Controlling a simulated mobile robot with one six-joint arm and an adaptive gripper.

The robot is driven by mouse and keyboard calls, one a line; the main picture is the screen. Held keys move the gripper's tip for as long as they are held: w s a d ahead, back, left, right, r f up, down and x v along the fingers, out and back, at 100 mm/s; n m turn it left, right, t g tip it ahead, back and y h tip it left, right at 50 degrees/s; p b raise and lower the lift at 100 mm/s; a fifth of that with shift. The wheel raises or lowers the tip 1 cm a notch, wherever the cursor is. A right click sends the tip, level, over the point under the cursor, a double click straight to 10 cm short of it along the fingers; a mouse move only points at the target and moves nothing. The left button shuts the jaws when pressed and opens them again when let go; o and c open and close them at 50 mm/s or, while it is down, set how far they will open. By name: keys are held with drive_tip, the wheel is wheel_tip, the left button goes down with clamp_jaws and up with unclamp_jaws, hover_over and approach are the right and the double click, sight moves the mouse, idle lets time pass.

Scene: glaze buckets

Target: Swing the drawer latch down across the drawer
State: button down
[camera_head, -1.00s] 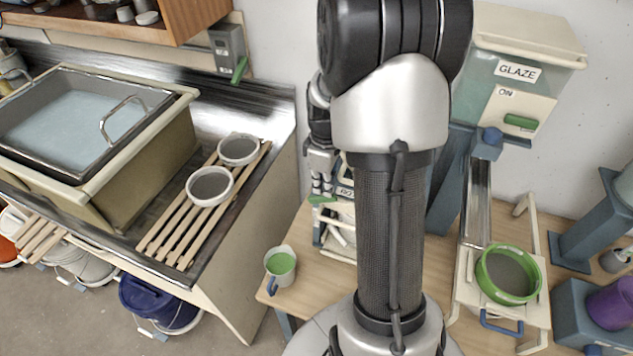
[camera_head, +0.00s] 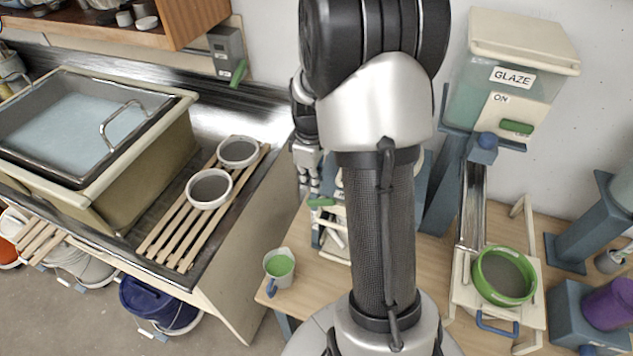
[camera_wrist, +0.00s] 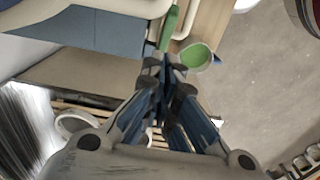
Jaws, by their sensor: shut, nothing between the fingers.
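A small green bar (camera_head: 322,202), which looks like the drawer latch, sits at the upper front of the small cabinet (camera_head: 334,238) on the wooden table. Much of the cabinet and its drawer is hidden behind my arm. My gripper (camera_head: 312,186) is shut and empty, just above and left of the green bar; I cannot tell whether they touch. In the wrist view the green bar (camera_wrist: 168,28) lies just beyond my fingertips (camera_wrist: 164,62).
A cup of green glaze (camera_head: 280,266) stands near the table's left edge and shows near my fingertips in the wrist view (camera_wrist: 196,56). A green-rimmed bowl (camera_head: 503,275) sits right of my arm. The sink counter with a slatted rack (camera_head: 190,225) is left.

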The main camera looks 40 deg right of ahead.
wheel_tip(320, 180, up, 2)
drive_tip(key=r+p, duration=0.1)
wheel_tip(320, 180, up, 8)
drive_tip(key=b, duration=0.4)
hover_over(312, 200)
drive_tip(key=f+b, duration=0.1)
drive_tip(key=f, duration=0.3)
drive_tip(key=f+b, duration=0.1)
drive_tip(key=f, duration=0.4)
drive_tip(key=shift+w+a+f, duration=0.15)
drive_tip(key=shift+w, duration=0.05)
drive_tip(key=f, duration=0.1)
drive_tip(key=s+f, duration=0.1)
drive_tip(key=d+f, duration=0.1)
drive_tip(key=shift+s, duration=0.15)
drive_tip(key=shift+s+f+b, duration=0.25)
drive_tip(key=shift+f+b, duration=0.05)
drive_tip(key=shift+f, duration=0.15)
